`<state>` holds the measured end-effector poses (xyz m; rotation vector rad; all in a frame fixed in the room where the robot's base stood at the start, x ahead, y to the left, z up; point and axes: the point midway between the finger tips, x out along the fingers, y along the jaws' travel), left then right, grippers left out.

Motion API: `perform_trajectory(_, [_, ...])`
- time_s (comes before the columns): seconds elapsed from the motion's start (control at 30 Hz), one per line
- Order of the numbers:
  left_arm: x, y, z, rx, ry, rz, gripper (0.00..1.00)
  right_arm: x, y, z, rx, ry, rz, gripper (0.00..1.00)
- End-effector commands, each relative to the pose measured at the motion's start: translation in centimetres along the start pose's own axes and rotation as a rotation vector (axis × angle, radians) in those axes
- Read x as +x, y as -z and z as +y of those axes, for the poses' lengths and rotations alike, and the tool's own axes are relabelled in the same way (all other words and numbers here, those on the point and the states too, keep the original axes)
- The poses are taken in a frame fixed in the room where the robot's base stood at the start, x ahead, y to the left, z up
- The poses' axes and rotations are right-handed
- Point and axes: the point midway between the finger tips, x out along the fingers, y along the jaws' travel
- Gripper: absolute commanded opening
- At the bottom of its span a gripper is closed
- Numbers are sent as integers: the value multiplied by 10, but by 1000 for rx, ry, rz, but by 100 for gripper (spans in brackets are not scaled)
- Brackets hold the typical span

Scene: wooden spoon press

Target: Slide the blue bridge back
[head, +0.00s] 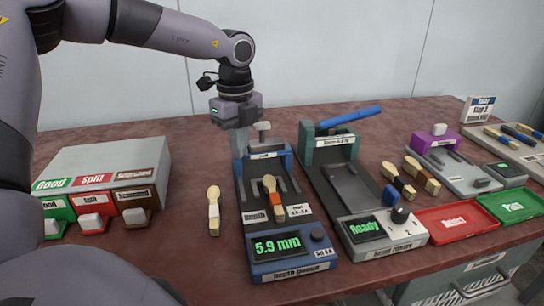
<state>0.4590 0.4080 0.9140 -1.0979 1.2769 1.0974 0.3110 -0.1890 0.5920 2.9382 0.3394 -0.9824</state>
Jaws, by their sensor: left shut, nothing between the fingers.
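The blue bridge (284,159) stands across the far end of the dark depth gauge (275,250), with a grey knob on top. A wooden spoon (273,197) with an orange-brown band lies on the gauge bed on the near side of the bridge. The gauge display reads 5.9 mm. My left gripper (240,153) is shut and empty, pointing down at the left end of the bridge. I cannot tell whether its fingertips touch the bridge. My right gripper is not in view.
Another wooden spoon (214,211) lies left of the gauge. A green press (330,146) with a blue lever stands to the right, its display reading Ready. A grey sorting box (100,160) is at left. Red (455,225) and green (510,207) trays are at right.

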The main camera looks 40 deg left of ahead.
Motion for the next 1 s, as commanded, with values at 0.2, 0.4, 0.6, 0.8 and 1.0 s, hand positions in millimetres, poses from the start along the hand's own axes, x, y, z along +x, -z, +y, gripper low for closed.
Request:
perform_trajectory(0.2, [0, -8, -4, -1, 0, -1, 0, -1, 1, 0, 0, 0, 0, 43])
perform_trajectory(0.4, [0, -10, -6, 0, 0, -1, 0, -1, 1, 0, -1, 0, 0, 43])
perform_trajectory(0.6, [2, -4, -2, 1, 0, 0, 0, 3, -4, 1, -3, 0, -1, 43])
perform_trajectory(0.8, [-1, 0, 0, 0, 0, -1, 0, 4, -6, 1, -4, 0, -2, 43])
perform_trajectory(1.0, [-13, 0, 0, 0, 1, -2, 0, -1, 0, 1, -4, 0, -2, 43])
